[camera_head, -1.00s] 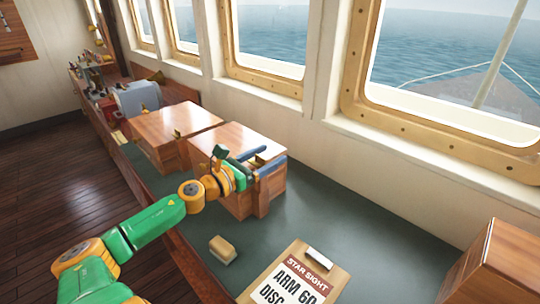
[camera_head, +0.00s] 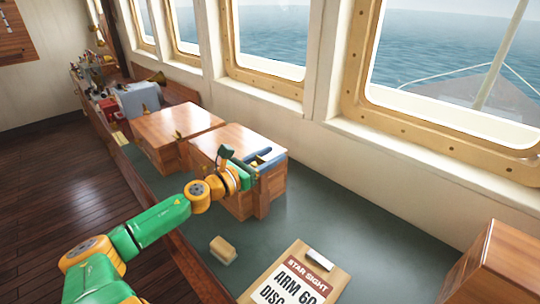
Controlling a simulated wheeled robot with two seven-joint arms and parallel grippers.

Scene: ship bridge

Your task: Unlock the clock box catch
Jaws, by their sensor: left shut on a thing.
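Two wooden boxes stand side by side on the green counter top. I take the nearer one, where my gripper works, as the clock box (camera_head: 222,137); its lid is down. My right gripper is out of view.
The other wooden box (camera_head: 172,122) has a small brass fitting at its front. A tan block (camera_head: 222,250) and a clipboard (camera_head: 300,275) lie nearer on the counter (camera_head: 345,215). Another wooden box (camera_head: 495,262) stands at the right edge. Windows line the wall behind.

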